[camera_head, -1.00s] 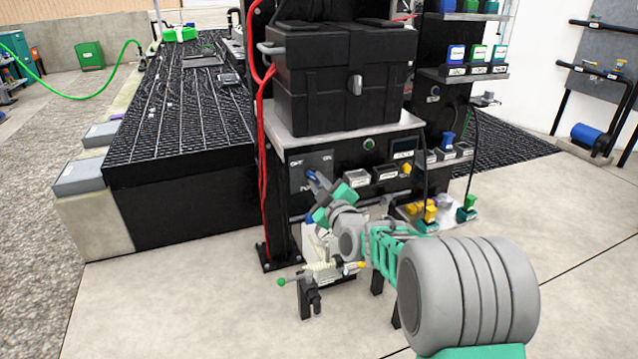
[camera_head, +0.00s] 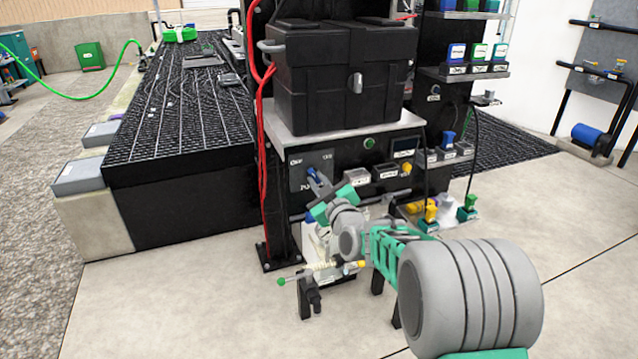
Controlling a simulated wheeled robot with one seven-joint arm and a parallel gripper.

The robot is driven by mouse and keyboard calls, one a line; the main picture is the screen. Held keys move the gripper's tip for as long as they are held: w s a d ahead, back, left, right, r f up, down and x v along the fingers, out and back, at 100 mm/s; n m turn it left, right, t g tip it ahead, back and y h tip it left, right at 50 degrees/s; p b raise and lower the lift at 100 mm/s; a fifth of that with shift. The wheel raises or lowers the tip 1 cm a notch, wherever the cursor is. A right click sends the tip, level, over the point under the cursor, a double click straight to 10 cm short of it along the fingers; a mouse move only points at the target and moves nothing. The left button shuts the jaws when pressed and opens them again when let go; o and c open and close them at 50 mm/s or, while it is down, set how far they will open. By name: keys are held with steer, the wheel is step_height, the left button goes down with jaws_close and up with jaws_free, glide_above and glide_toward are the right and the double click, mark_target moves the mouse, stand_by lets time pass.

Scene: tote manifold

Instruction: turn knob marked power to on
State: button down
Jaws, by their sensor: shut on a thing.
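My gripper (camera_head: 315,177) reaches up to the plate from the lower right and is shut on the knob. The fingers cover much of the knob, so its exact angle is hard to read.
A black case (camera_head: 340,80) rests on the shelf above the panel. A green button (camera_head: 369,143), a small display (camera_head: 404,147) and a yellow knob (camera_head: 406,168) are to the right. Red hoses (camera_head: 262,150) hang at the left. A small stand (camera_head: 310,292) is below.

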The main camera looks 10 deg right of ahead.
steer(key=m, duration=0.3)
steer(key=shift+m, duration=0.3)
steer(key=m, duration=0.3)
steer(key=shift+a+m, duration=0.1)
steer(key=shift+m, duration=0.2)
steer(key=m+p, duration=0.1)
steer(key=m, duration=0.2)
steer(key=shift+m+p, duration=0.35)
steer(key=shift+m, duration=0.05)
steer(key=shift+m+p, duration=0.65)
steer(key=shift+m, duration=1.15)
steer(key=c, duration=1.4)
jaws_free()
steer(key=shift+c, duration=0.2)
